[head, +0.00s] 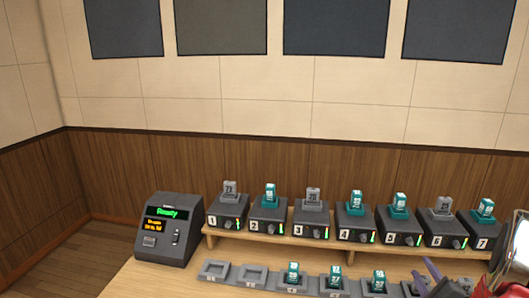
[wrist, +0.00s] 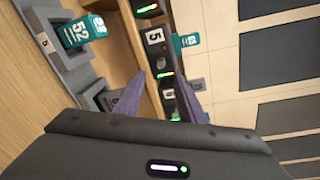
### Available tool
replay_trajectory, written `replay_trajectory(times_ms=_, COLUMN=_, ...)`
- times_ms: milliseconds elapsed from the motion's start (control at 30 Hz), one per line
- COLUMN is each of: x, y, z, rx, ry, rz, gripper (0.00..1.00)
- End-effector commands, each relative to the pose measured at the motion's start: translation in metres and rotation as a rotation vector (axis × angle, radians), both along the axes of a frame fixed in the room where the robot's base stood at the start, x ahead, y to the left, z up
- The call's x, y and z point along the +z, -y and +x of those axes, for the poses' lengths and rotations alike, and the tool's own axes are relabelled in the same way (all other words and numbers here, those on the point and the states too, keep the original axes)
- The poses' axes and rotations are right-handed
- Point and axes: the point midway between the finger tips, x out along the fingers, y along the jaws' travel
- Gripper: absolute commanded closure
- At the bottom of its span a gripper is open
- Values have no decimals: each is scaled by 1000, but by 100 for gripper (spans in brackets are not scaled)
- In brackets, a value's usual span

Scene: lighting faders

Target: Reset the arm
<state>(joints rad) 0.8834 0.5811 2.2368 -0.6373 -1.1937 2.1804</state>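My gripper (wrist: 163,88) shows in the wrist view with its two purple fingers spread apart. Nothing is visible between the fingers except a dark box and the shelf behind them. In the head view, purple finger parts (head: 432,272) show at the lower right, in front of the shelf near the boxes numbered 5 and 6. My arm itself is mostly out of the picture there.
A grey console (head: 165,230) reading "Ready" stands at the left. Numbered dark boxes (head: 311,224) with teal or grey tags line a wooden shelf (head: 270,240). In front lies a row of grey holders (head: 214,270); several hold teal tags (wrist: 80,32). Bare tabletop (head: 150,280) shows front left.

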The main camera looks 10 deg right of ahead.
Motion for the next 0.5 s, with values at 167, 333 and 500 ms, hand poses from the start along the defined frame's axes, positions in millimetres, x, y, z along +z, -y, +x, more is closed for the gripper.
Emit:
replay_trajectory(times_ms=167, x=25, y=-22, z=17, rx=20, ry=-133, rz=-176, gripper=64)
replay_trajectory(times_ms=333, x=46, y=-46, z=26, rx=47, ry=-272, rz=-347, gripper=64)
replay_trajectory(times_ms=500, x=68, y=-73, z=29, rx=87, ry=-402, rz=-506, gripper=64)
